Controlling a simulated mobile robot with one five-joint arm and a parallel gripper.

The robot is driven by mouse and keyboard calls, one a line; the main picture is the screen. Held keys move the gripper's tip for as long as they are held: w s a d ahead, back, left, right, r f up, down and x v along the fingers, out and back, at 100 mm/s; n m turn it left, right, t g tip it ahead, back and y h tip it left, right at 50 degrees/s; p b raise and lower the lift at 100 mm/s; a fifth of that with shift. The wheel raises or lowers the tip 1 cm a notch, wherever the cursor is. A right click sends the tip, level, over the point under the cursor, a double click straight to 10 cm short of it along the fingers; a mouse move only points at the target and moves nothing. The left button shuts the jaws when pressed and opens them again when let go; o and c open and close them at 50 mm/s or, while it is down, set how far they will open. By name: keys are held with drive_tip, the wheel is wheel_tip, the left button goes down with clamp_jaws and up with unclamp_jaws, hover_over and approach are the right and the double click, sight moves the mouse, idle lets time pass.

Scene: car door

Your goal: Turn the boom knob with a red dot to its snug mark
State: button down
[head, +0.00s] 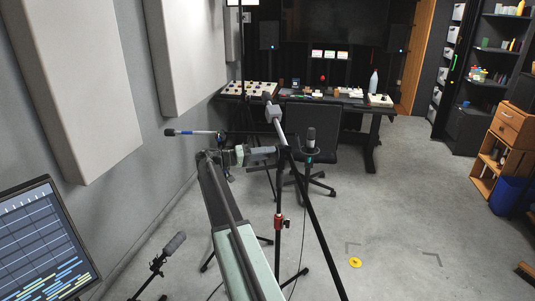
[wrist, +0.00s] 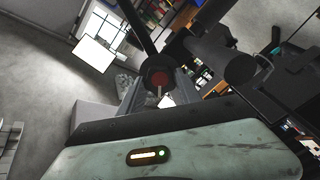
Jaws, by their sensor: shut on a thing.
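In the wrist view a dark round knob with a red dot (wrist: 159,78) is at the centre, at the end of my gripper (wrist: 160,92). The grey fingers stand on either side of it and are shut on it. A short pale line shows just below the red dot; I cannot tell whether it is the snug mark. In the head view my gripper (head: 272,152) reaches right to the joint of a boom stand (head: 278,190), where the fingers hide the knob.
A microphone (head: 311,139) hangs just right of the stand. A dark chair (head: 311,125) and a desk (head: 365,107) stand behind. Another microphone (head: 174,243) is at the lower left near a monitor (head: 45,245). The floor at right is open, with a yellow disc (head: 355,263).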

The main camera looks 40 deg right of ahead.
drive_tip(key=shift+w, duration=0.15)
idle(0.4)
drive_tip(key=c, duration=0.8)
unclamp_jaws()
drive_tip(key=shift+c, duration=0.2)
drive_tip(key=shift+a, duration=0.1)
drive_tip(key=v, duration=0.7)
drive_tip(key=shift+w+a, duration=0.15)
drive_tip(key=shift+a, duration=0.15)
